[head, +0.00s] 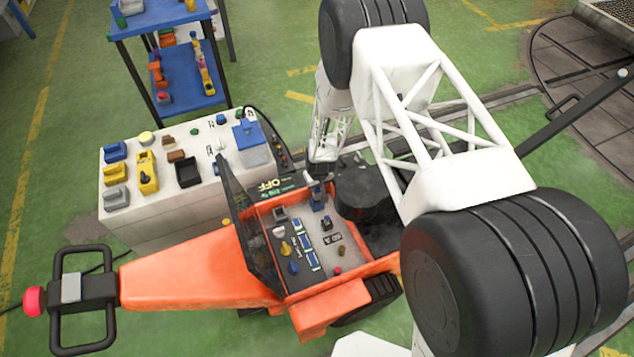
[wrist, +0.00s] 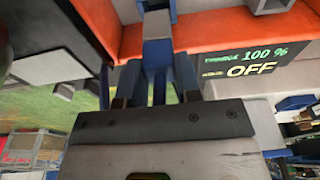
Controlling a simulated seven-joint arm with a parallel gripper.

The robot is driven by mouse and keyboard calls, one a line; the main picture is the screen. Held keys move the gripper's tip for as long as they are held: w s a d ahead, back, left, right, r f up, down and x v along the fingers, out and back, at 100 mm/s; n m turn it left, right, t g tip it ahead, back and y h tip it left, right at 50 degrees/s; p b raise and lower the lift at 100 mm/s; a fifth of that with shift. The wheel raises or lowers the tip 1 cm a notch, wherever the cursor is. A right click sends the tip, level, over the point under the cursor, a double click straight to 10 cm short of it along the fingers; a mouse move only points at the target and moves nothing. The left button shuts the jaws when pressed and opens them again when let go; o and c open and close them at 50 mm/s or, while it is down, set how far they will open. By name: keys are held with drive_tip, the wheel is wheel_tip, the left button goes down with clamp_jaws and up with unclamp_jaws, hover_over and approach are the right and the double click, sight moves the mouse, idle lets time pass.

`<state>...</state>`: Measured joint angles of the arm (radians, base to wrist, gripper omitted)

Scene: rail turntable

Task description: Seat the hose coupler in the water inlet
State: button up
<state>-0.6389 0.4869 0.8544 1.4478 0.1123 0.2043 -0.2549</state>
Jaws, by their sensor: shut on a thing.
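My gripper (head: 318,186) is over the inner back edge of the orange vehicle's open tray, pointing down. It is shut on a blue piece (head: 317,201), which looks like the hose coupler. In the wrist view the blue piece (wrist: 157,55) stands between the two dark fingers (wrist: 155,88), in front of an orange wall; its far end runs out at the top. I cannot tell for certain which fitting is the water inlet.
The tray (head: 318,308) holds several small blue, yellow, grey and red parts. A display (wrist: 247,62) reads 100 % and OFF. A white cabinet (head: 150,226) with blocks stands left, a blue shelf (head: 190,104) behind it.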

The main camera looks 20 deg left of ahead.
sight(317, 195)
drive_tip(key=shift+f, duration=0.4)
drive_tip(key=shift+f, duration=3.15)
idle(2.0)
drive_tip(key=o, duration=1)
drive_tip(key=shift+r, duration=0.1)
drive_tip(key=shift+s+d+r, duration=0.15)
drive_tip(key=shift+r, duration=1.1)
drive_tip(key=shift+s+d+r, duration=0.15)
drive_tip(key=shift+r, duration=1.1)
drive_tip(key=shift+s+d+r, duration=0.15)
drive_tip(key=shift+r, duration=1.1)
